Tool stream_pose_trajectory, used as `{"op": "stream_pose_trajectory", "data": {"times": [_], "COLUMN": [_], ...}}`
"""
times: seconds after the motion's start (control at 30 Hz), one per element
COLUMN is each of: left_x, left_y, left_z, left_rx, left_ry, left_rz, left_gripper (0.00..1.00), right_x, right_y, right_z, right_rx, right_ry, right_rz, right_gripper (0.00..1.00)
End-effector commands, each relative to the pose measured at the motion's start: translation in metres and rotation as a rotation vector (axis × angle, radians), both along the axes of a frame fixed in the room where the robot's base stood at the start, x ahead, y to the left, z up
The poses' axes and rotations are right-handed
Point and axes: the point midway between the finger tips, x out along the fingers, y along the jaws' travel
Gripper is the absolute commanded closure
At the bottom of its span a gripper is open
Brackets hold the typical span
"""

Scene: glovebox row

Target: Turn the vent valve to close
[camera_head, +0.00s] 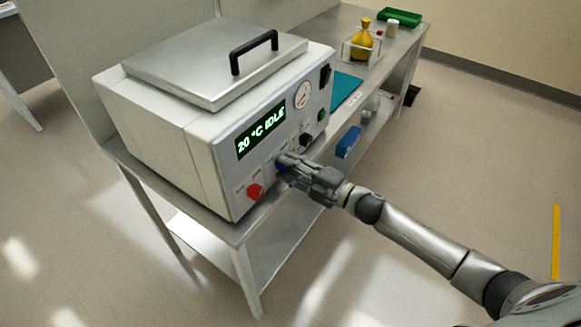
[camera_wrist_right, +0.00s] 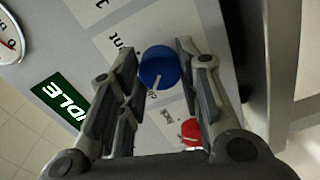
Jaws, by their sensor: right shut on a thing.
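The vent valve is a round blue knob (camera_wrist_right: 159,65) with a pale pointer line, on the grey front panel of a white box-shaped device (camera_head: 160,140). In the wrist view a label ending in "nt" is printed beside it. My right gripper (camera_head: 289,167) reaches the panel from the right, and its two fingers are shut on the blue knob, one on each side. In the head view the fingers hide most of the knob. My left gripper is in neither view.
A red knob (camera_head: 255,191) sits lower left on the panel, near my gripper; a black knob (camera_head: 306,139) is to the right. A gauge (camera_head: 303,94) and a lit "20 °C IDLE" display (camera_head: 261,130) are above. A blue box (camera_head: 349,141) lies on the lower shelf.

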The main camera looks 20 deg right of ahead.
Motion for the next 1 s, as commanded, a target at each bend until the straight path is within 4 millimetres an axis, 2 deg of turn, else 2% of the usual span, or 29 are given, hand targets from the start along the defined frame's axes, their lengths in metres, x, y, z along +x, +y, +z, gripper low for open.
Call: {"op": "stream_pose_trajectory", "data": {"times": [0.03, 0.2, 0.5, 0.63, 1.0], "left_x": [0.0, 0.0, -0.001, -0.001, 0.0], "left_y": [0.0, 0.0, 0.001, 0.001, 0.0], "left_z": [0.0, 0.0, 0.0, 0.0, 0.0], "left_rx": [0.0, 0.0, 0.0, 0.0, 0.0], "left_ry": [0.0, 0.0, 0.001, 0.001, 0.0], "left_rz": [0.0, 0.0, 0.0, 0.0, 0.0], "left_gripper": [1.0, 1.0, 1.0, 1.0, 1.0], "right_x": [-0.001, 0.0, -0.001, -0.007, -0.058], "right_y": [0.0, 0.0, -0.001, -0.006, -0.044], "right_z": [-0.001, -0.001, -0.001, -0.001, -0.002], "right_rx": [-0.002, -0.001, -0.001, 0.0, -0.002], "right_ry": [0.001, 0.002, 0.001, 0.003, 0.005], "right_rz": [0.0, 0.0, 0.0, 0.0, 0.0], "right_gripper": [0.65, 0.46, 0.46, 0.46, 0.46]}}
